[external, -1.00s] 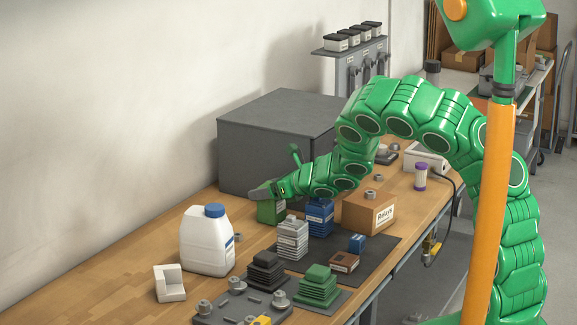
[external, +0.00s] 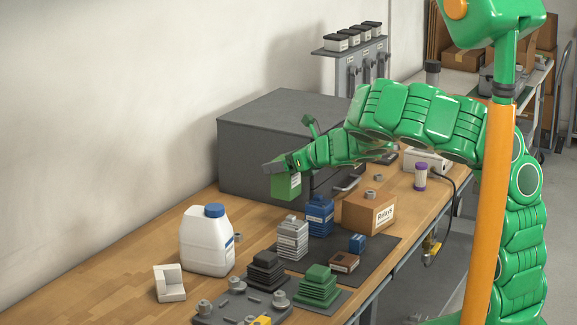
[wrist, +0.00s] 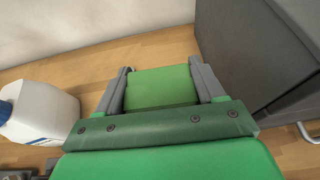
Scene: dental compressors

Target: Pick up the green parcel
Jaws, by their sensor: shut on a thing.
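The green parcel (external: 287,186) is a small green box with a pale label on its side. It is held up above the wooden bench, in front of the grey box. My gripper (external: 279,168) is shut on its upper part. In the wrist view the parcel (wrist: 160,87) sits between the two grey fingers of my gripper (wrist: 163,88), and its lower side is hidden. Bare wood shows beyond the parcel there.
The large grey box (external: 260,150) stands close behind the parcel. A white jug (external: 206,240) with a blue cap stands at front left. A blue container (external: 319,215), a grey ribbed block (external: 292,239) and a Relays carton (external: 369,211) stand below and to the right.

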